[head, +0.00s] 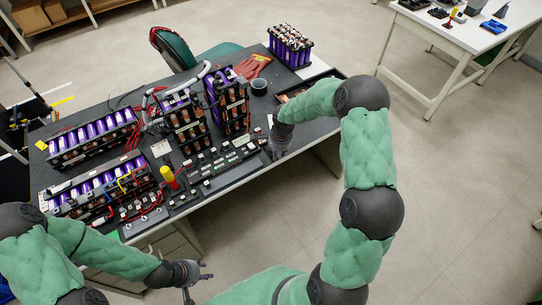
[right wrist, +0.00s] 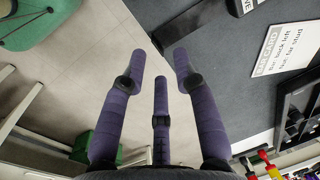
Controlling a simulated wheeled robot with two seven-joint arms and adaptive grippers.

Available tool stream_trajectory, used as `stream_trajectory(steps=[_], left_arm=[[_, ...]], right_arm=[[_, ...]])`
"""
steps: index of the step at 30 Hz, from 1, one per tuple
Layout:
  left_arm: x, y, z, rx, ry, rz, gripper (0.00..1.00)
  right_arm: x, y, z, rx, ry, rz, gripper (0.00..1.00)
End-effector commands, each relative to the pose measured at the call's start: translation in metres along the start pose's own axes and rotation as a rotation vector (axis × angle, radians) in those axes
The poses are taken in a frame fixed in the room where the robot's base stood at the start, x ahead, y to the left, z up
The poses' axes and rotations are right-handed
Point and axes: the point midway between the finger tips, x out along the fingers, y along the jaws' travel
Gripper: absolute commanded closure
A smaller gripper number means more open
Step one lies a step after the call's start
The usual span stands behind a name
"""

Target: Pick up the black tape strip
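I cannot pick out the black tape strip for certain; dark pieces on the dark table are hard to tell apart. A dark tray (head: 222,171) with several small white-labelled parts lies along the table's near edge. My right gripper (head: 279,152) is beside the tray's right end, at the table edge. In the right wrist view my right gripper (right wrist: 158,62) has its purple fingers spread, with nothing between them, above the table edge and floor. My left gripper (head: 198,279) is open and empty, off the table's near side.
Purple battery modules (head: 95,138) stand on the left and middle of the dark table. A yellow-handled tool (head: 168,175) stands near the front. Red gloves (head: 252,66) and a black cup (head: 259,87) lie behind. A white printed card (right wrist: 287,48) shows in the right wrist view.

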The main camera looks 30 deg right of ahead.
Motion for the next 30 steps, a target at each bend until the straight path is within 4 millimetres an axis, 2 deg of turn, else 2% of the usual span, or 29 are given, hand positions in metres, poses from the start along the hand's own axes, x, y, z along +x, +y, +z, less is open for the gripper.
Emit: stream_trajectory(steps=[1,6,14,15,19,30], left_arm=[[0.005,-0.002,0.000,0.000,0.000,0.000,0.60],[0.010,-0.004,0.000,0.000,0.000,0.000,0.60],[0.010,-0.004,0.000,0.000,0.000,0.000,0.60],[0.010,-0.004,0.000,0.000,0.000,0.000,0.60],[0.010,-0.003,0.000,0.000,0.000,0.000,0.60],[0.010,-0.004,0.000,0.000,0.000,0.000,0.60]], right_arm=[[0.011,0.002,0.001,0.000,-0.001,0.003,0.70],[0.032,0.001,0.001,0.000,-0.001,0.002,0.70],[0.034,0.001,0.001,0.000,0.000,0.000,0.70],[0.034,0.001,0.001,0.000,0.000,0.000,0.81],[0.034,0.001,0.001,0.000,0.000,0.000,1.00],[0.034,0.001,0.001,-0.001,0.000,0.000,1.00]])
